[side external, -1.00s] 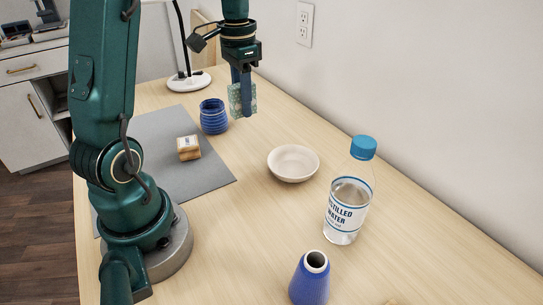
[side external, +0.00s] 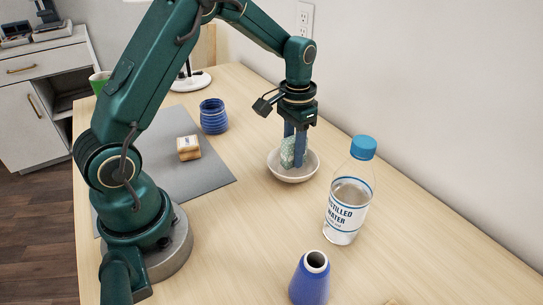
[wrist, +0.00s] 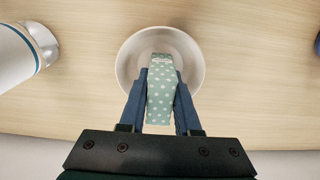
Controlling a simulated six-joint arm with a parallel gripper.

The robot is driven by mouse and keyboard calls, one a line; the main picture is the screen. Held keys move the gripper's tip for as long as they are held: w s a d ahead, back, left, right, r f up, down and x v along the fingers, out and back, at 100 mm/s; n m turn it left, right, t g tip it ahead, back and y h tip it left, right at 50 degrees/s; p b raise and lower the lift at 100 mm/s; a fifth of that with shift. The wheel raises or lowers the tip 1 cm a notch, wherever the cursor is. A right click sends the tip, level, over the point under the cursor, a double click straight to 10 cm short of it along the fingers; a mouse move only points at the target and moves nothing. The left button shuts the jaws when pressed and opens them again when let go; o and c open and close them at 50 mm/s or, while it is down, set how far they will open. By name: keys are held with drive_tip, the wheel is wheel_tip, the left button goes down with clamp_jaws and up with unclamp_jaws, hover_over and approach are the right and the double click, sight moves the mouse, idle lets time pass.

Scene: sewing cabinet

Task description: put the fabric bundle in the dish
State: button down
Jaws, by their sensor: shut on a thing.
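The fabric bundle (side external: 288,152) is pale green with white dots. My gripper (side external: 294,162) is shut on it, with a blue finger on each side, and points down over the dish. The white round dish (side external: 292,178) stands on the table, and the bundle's lower end appears within its rim in the side view. In the wrist view the bundle (wrist: 161,95) lies between the fingers, in front of the dish (wrist: 194,58). I cannot tell whether the bundle touches the dish bottom.
A water bottle (side external: 348,205) stands close right of the dish. A blue cone (side external: 310,280) is at the front. The wall runs behind.

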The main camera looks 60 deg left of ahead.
drive_tip(key=shift+f, duration=0.8)
drive_tip(key=shift+f, duration=0.1)
drive_tip(key=c, duration=0.6)
unclamp_jaws()
